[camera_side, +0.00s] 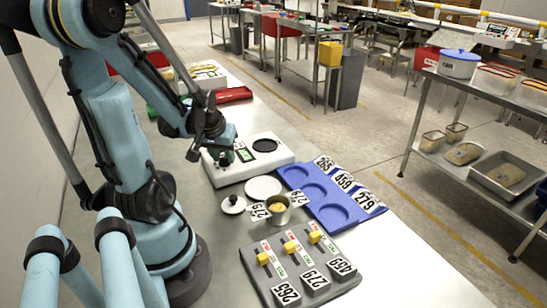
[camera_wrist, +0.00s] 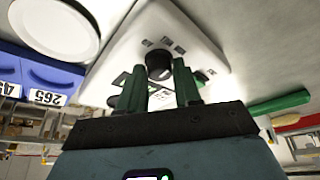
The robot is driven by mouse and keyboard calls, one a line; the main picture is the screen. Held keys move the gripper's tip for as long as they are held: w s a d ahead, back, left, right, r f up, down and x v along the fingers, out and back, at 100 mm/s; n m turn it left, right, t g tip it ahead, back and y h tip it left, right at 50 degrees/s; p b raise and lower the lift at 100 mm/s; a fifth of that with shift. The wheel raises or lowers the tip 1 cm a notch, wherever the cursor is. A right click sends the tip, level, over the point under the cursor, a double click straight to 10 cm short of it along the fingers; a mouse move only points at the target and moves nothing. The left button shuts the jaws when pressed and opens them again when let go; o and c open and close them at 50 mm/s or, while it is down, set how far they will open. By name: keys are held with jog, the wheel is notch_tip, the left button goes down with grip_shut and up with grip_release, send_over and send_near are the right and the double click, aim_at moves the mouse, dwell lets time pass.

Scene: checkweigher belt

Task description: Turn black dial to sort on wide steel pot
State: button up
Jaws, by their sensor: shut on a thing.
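The black dial (camera_wrist: 158,66) sits on the face of a white scale (camera_wrist: 195,28); it is between the two green fingers of my gripper (camera_wrist: 160,84), which are shut on it. In the side view my gripper (camera_side: 222,157) is down at the left end of the scale (camera_side: 222,177) and hides the dial. The scale has a small green-lit display and a black round plate (camera_side: 265,145). A steel pot (camera_side: 279,215) with yellowish contents stands in front of the scale, with a card reading 279 (camera_side: 259,212) beside it. The dial's setting is not readable.
A white disc (camera_side: 263,188) and a dark-knobbed lid (camera_side: 232,205) lie near the pot. A blue tray (camera_side: 318,213) with round recesses and number cards is to the right. A grey panel (camera_side: 296,249) with three yellow knobs is in front. A red tray (camera_side: 233,94) lies behind.

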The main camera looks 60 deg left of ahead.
jog(key=m+h, duration=0.1)
jog(key=m, duration=0.1)
jog(key=m+t, duration=0.1)
jog(key=m, duration=0.2)
jog(key=shift+a+m+h, duration=0.15)
jog(key=shift+m+h, duration=0.15)
jog(key=shift+h, duration=0.1)
dwell(0.3)
jog(key=o, duration=1)
jog(key=shift+s+r, duration=0.1)
jog(key=shift+v, duration=1.25)
jog(key=shift+s+d+r, duration=0.1)
jog(key=shift+s+r, duration=0.05)
jog(key=shift+r, duration=1.35)
jog(key=shift+s+d+r, duration=0.1)
jog(key=shift+s+r, duration=0.05)
jog(key=shift+r, duration=1.35)
jog(key=shift+s+r, duration=0.15)
jog(key=shift+r, duration=1.4)
